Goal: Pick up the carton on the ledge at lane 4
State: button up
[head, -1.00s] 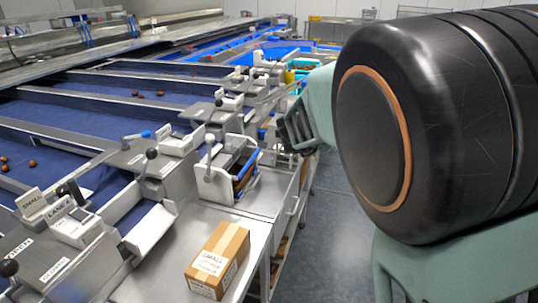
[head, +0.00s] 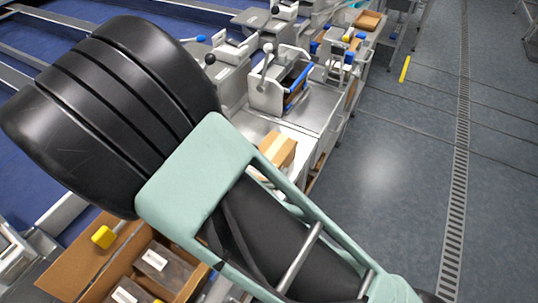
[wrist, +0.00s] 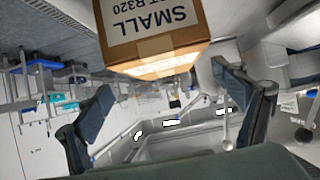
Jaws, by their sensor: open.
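The carton (head: 284,149) is a brown box with a pale tape strip along its top. It stands on the metal ledge (head: 255,127), and my arm hides its near part in the head view. The wrist view shows the carton (wrist: 158,52) large at the top edge, with its white label reading SMALL upside down. My gripper (wrist: 170,98) is open, its two dark fingers spread wide with nothing between them. The carton is above the fingertips in that picture, apart from them. My arm covers the gripper in the head view. No lane number is readable now.
A lever box (head: 272,92) with blue edges stands on the bench just behind the carton. Blue lanes lie to the left.

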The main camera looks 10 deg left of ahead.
aim_at(269, 155)
jog(key=x, duration=0.5)
jog(key=shift+w+a+f, duration=0.1)
jog(key=shift+w, duration=0.35)
jog(key=c, duration=1.7)
jog(key=shift+c, duration=0.8)
